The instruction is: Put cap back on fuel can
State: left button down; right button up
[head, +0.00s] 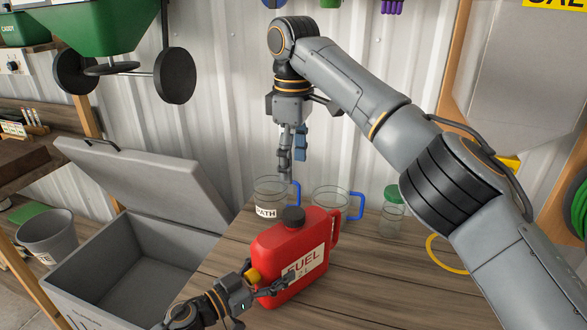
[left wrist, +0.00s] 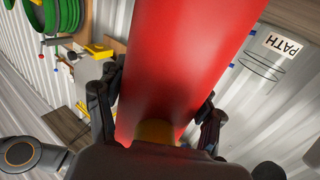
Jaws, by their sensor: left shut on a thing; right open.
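The red fuel can (head: 300,252) is at the middle of the wooden table, labelled FUEL, slightly slanted in the head view. A black cap (head: 293,217) sits at its top opening; how firmly it is seated cannot be told. A yellow part (head: 253,275) shows on its near side. My left gripper (head: 268,284) is shut on the can's lower near side. In the left wrist view, its fingers flank the red body (left wrist: 185,55). My right gripper (head: 292,160) is open, pointing down above and behind the can, apart from the cap.
Two clear mugs with blue handles, one labelled PATH (head: 268,190) and another (head: 332,203), stand close behind the can. A green-lidded jar (head: 392,212) is to their right. An open grey bin (head: 62,268) is at the left. The table's right front is clear.

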pick_arm(q)
jog(key=shift+c, duration=0.6)
grip_release()
jog(key=v, duration=1.2)
